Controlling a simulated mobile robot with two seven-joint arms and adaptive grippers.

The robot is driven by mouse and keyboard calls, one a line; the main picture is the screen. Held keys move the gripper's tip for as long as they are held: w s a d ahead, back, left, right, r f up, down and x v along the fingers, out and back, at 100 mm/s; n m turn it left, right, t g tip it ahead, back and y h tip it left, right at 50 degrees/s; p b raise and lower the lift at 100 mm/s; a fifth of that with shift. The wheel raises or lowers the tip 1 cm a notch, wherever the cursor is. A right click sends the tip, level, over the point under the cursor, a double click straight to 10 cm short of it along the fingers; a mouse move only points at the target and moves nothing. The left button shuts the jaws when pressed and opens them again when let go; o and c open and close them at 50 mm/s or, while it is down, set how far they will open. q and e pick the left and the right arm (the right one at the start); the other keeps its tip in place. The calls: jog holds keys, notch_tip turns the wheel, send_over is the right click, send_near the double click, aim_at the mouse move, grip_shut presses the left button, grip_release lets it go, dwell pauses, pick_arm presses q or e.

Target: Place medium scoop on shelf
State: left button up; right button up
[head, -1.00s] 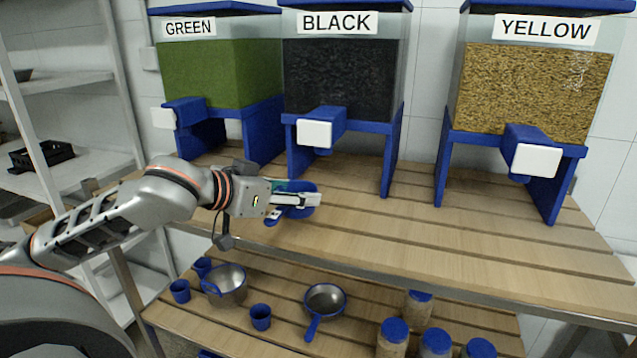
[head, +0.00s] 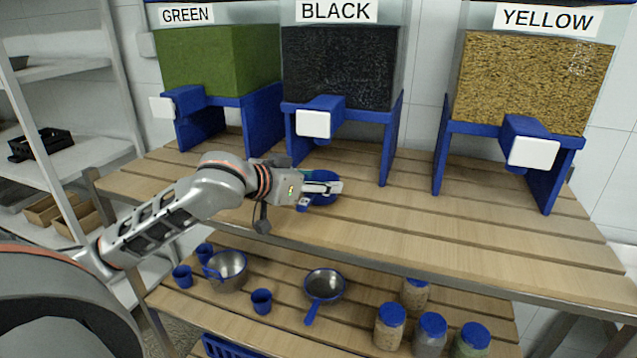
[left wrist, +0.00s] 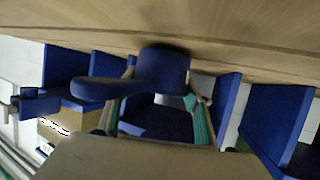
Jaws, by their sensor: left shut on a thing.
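A blue scoop (head: 324,199) is held in my left gripper (head: 333,187) at the upper wooden shelf, in front of the black dispenser. In the left wrist view the scoop's round blue cup (left wrist: 163,68) and its handle (left wrist: 105,88) lie between the green-padded fingers, close to the wooden boards. I cannot tell whether it touches them. The gripper hides part of the scoop in the head view. The lower wooden shelf (head: 385,288) lies below. My right gripper is not in view.
Green (head: 216,60), black (head: 340,68) and yellow (head: 530,82) dispensers stand along the back. The lower shelf holds small blue cups (head: 261,301), a metal bowl (head: 228,270), a pan (head: 324,284) and several lidded jars (head: 391,330). The upper shelf's front right is clear.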

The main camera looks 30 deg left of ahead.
pick_arm(q)
jog(key=shift+f, duration=0.3)
jog(key=shift+f, duration=0.1)
jog(key=o, duration=1.2)
jog(key=shift+a, duration=0.1)
